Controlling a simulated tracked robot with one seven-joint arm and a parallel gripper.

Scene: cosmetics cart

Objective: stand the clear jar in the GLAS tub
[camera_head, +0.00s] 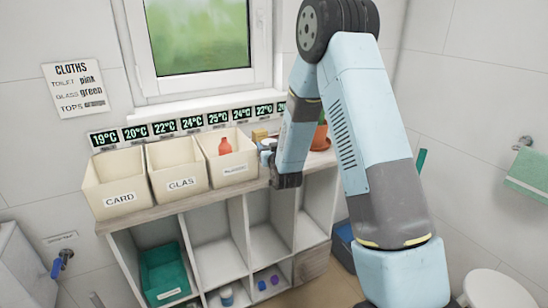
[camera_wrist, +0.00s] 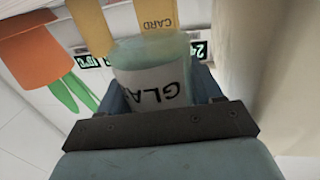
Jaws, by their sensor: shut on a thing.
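The clear jar (camera_wrist: 150,52) is pale green and see-through, with a white label reading "GLA", upside down in the wrist view. My gripper (camera_wrist: 160,88) is shut on it, with a dark finger on each side. In the head view my arm's end is at the right of the shelf top, and the jar is not clearly made out there. The cream GLAS tub (camera_head: 181,184) stands on the shelf top, left of my gripper, between two other tubs. Its visible inside looks empty.
The CARD tub (camera_head: 118,200) is left of the GLAS tub. A third tub (camera_head: 235,172) on its right holds a red bottle (camera_head: 225,146). Yellow items (camera_head: 260,135) and an orange plant pot (camera_head: 320,138) stand near my gripper. Temperature displays (camera_head: 192,124) line the back.

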